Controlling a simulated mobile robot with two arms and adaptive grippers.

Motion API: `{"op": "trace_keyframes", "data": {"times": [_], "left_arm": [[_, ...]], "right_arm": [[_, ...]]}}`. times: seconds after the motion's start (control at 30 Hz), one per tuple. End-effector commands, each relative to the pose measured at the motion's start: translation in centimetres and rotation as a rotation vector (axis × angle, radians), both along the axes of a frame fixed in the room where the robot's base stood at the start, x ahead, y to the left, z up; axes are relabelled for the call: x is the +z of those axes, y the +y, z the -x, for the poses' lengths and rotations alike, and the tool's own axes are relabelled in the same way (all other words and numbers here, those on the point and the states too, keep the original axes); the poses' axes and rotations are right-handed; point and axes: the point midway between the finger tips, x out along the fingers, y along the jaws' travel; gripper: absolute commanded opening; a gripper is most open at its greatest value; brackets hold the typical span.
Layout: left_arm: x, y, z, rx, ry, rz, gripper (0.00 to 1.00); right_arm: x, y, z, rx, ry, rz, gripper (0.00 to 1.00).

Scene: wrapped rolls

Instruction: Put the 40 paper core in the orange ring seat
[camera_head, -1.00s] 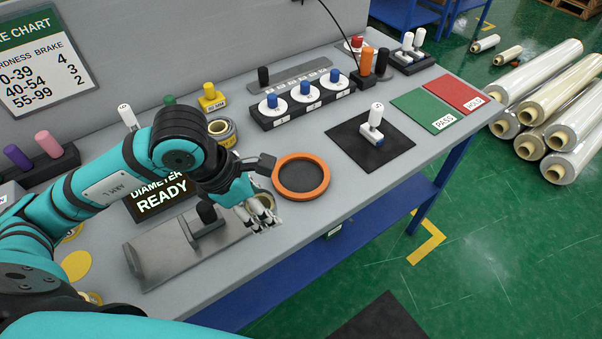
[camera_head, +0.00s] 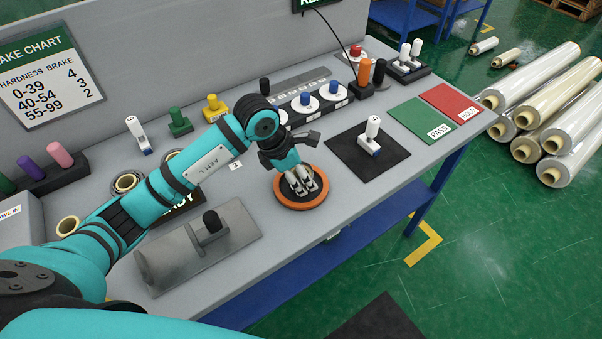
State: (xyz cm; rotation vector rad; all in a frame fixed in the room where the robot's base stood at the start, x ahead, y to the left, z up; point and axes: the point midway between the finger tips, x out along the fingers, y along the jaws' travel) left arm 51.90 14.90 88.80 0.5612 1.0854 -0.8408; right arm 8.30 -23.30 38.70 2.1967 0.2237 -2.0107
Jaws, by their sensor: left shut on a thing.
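The orange ring seat (camera_head: 281,202), a dark disc with an orange rim, lies flat on the grey bench. My left gripper (camera_head: 300,186) points down over this ring, its fingers inside the rim's outline. It is shut on the paper core, which is mostly hidden by the fingers. I cannot tell whether the core touches the seat. Another tan core (camera_head: 68,226) stands at the bench's left. My right gripper is out of view.
A grey metal fixture with a black knob (camera_head: 212,221) lies in front of my left arm. A white-handled tool (camera_head: 370,137) stands on a black mat (camera_head: 394,163) right of the ring. Green (camera_head: 421,121) and red (camera_head: 453,101) pads lie farther right.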

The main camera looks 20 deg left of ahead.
Motion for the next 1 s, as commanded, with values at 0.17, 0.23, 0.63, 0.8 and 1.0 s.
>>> {"op": "trace_keyframes", "data": {"times": [0.17, 0.23, 0.63, 0.8, 1.0], "left_arm": [[-0.7, 0.0, 0.0, -0.001, -0.003, 0.002, 0.15], [-0.7, 0.0, 0.0, -0.001, -0.003, 0.002, 0.15], [-0.9, 0.0, 0.0, -0.001, -0.002, 0.001, 0.58], [-0.4, 0.0, 0.0, 0.0, -0.004, 0.001, 0.58], [2.3, 1.1, 0.6, -0.001, -0.008, -0.002, 0.58]], "right_arm": [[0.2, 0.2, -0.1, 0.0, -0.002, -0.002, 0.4], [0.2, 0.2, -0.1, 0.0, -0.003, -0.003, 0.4], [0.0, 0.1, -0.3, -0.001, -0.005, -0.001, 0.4], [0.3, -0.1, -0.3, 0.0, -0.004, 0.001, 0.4], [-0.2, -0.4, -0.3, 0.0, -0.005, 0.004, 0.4]]}}
